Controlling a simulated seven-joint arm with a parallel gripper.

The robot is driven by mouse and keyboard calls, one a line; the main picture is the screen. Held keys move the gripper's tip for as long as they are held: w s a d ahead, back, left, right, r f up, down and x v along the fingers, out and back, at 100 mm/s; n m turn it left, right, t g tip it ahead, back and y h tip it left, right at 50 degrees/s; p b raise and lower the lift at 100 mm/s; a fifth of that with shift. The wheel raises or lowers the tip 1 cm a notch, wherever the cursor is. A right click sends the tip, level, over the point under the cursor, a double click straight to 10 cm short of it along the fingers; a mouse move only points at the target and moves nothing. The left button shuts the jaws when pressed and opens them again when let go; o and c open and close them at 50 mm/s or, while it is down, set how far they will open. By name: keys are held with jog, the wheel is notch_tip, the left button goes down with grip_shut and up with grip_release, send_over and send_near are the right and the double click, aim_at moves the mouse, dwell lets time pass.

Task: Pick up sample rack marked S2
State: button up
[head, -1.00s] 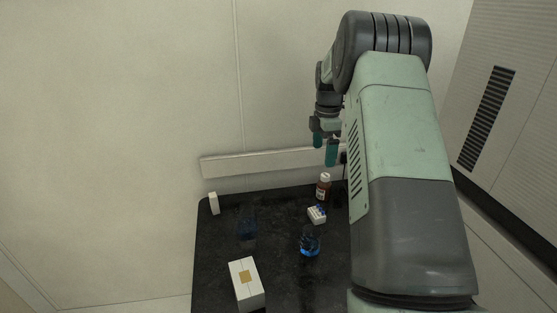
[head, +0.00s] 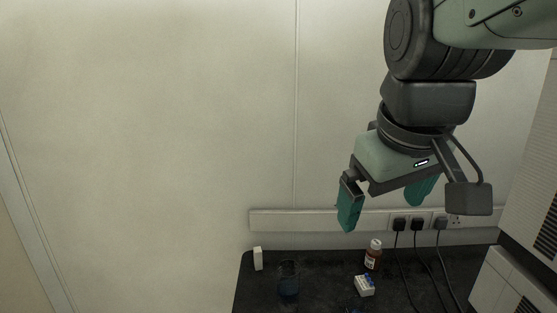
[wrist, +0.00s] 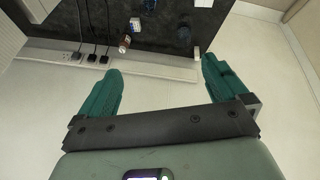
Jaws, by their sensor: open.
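A small white rack with blue tops (head: 365,286) stands on the dark bench, near its back edge. It also shows in the wrist view (wrist: 136,24), beyond my fingertips. No S2 mark can be read on it at this size. My gripper (head: 383,213) is in the air above and behind the bench, in front of the wall, with its teal fingers wide apart. In the wrist view my gripper (wrist: 162,64) has nothing between its fingers, and the rack is well apart from it.
A brown bottle with a white cap (head: 373,255) stands just behind the rack. A dark blue container (head: 288,282) and a small white box (head: 258,258) stand to the left. Black plugs (head: 417,224) and cables hang at the right. Bench room between the container and rack looks clear.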

jog(key=s+a+f+m+t, duration=0.1)
jog(key=s+a+f+m, duration=0.1)
jog(key=s, duration=0.6)
jog(key=shift+a+f+m+y, duration=0.3)
jog(key=shift+f+m, duration=0.2)
jog(key=shift+m, duration=0.1)
jog(key=c, duration=0.5)
notch_tip(320, 180, up, 26)
jog(key=m+t+y, duration=0.2)
jog(key=m+t, duration=0.6)
jog(key=m, duration=2.6)
send_over(362, 278)
jog(key=s, duration=0.2)
jog(key=shift+m, duration=0.3)
jog(key=f, duration=6.6)
jog(key=shift+d, duration=0.2)
notch_tip(362, 278, down, 3)
jog(key=shift+r, duration=0.1)
jog(key=shift+x, duration=1.15)
jog(key=shift+w+f, duration=0.25)
jog(key=shift+w, duration=0.15)
